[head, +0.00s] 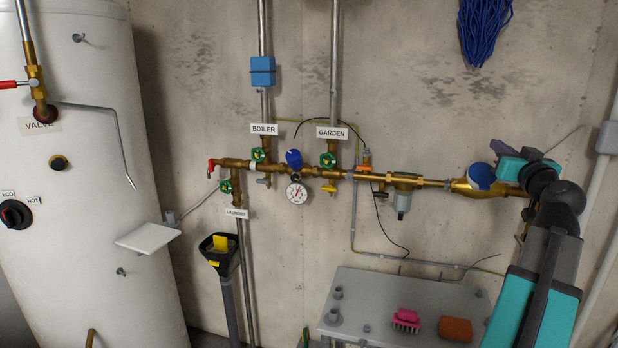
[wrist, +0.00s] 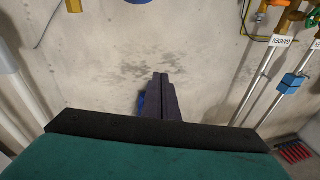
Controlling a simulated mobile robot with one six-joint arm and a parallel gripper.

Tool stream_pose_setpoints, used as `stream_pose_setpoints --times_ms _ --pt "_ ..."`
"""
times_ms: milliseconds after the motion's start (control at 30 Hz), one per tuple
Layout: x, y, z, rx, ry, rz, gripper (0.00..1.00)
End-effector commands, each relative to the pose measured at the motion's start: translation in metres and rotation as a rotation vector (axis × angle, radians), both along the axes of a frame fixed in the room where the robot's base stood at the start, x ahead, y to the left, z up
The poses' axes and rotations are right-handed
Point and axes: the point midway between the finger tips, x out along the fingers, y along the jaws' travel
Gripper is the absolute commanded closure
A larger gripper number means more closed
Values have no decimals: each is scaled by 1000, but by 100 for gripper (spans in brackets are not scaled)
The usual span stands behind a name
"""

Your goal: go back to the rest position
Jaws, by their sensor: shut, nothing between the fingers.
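My gripper (head: 532,154) is at the right of the head view, raised in front of the wall beside the right end of the brass pipe run. It is empty. In the wrist view its two dark fingers (wrist: 161,80) lie together, shut, against bare concrete wall. My teal and black arm rises from the lower right in the head view and hides part of the wall and pipe end.
A brass pipe (head: 330,173) with green-handled valves runs along the wall. A blue cord bundle (head: 483,28) hangs above. A grey bench (head: 365,290) holds a pink brush (head: 406,319) and a brown block (head: 456,328). A white tank (head: 85,190) stands left.

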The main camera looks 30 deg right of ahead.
Motion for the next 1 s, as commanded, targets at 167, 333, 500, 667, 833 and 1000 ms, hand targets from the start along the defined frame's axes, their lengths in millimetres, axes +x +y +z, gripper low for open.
stream_pose_setpoints --times_ms 167,333,500,667,833,1000 --pt "64 27 -65 94 84 94 100" --pt "116 58 -124 176 171 172 100" --pt "162 98 -184 253 265 247 100" --pt "200 141 -241 319 362 314 100" --pt "231 193 -300 385 472 379 100" --pt "253 248 -360 442 594 436 100"
